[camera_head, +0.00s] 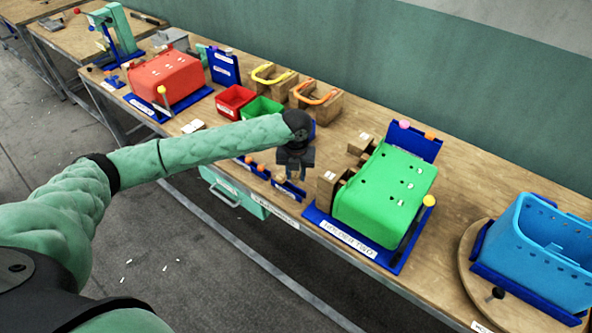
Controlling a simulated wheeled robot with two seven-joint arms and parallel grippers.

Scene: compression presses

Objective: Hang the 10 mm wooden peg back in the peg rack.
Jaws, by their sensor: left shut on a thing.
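My left gripper (295,172) is over the front edge of the table, pointing down, with its fingers closed. It is shut on a small wooden piece that I take for the wooden peg; the fingers hide most of it, and its size cannot be read. The blue peg rack (289,190) is at the table's front edge, directly below and left of the gripper. The gripper and arm hide part of the rack. My right gripper is not in view.
A green press (385,198) on a blue base stands close right of the gripper, with wooden blocks (327,186) beside it. Red (235,98) and green (262,108) bins sit behind my arm. A red press (168,80) is farther left, a blue basket (540,245) far right.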

